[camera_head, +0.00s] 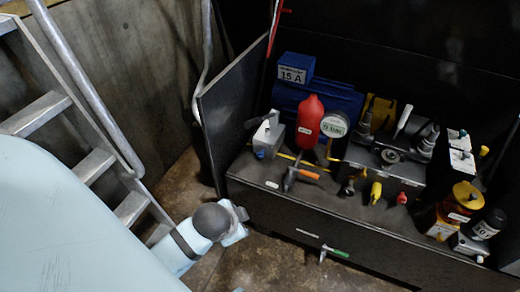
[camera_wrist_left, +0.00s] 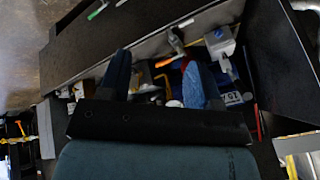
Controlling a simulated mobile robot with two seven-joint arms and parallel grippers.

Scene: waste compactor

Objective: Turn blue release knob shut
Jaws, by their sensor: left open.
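A grey-white box (camera_head: 268,133) stands at the left end of the bench top. A small blue part (camera_head: 262,154), which looks like the blue knob, sits low on its front; I cannot tell which way it is turned. The box also shows in the left wrist view (camera_wrist_left: 219,42). My left gripper (camera_head: 240,216) is in front of the bench's left front corner, lower than the box and apart from it. In the left wrist view its two fingers (camera_wrist_left: 157,68) are spread, with nothing held between them. My right gripper is not in view.
A red cylinder (camera_head: 309,121), a gauge (camera_head: 334,124) and a blue motor (camera_head: 318,99) stand behind. A dark side panel (camera_head: 233,108) borders the left. A green-handled valve (camera_head: 334,252) is below.

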